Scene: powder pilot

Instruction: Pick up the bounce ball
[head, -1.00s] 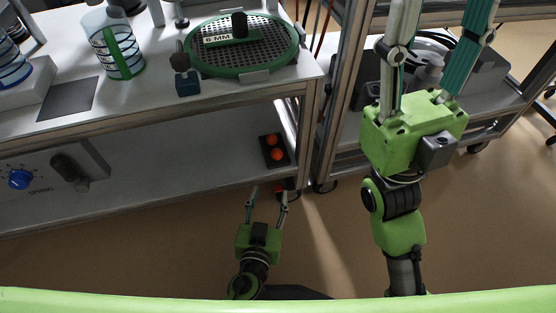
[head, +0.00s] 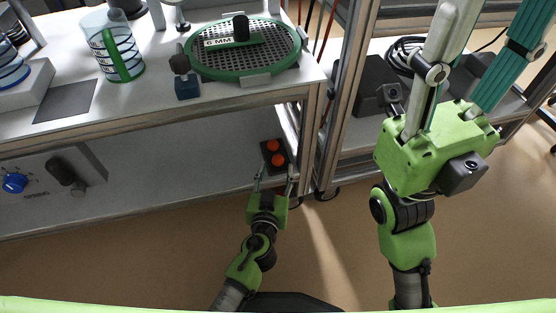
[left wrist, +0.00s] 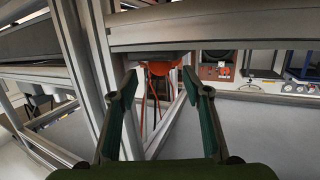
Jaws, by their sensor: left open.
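I cannot tell which one is the bounce ball. My left gripper (head: 274,180) is open and empty, just in front of the holder at the shelf's front edge.
The worktop (head: 150,97) above the shelf holds a green-rimmed sieve (head: 285,62) and a jug (head: 113,45). Metal posts (head: 335,110) stand right of the balls. A front panel has a blue knob (head: 15,183). The lower shelf's middle is clear.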

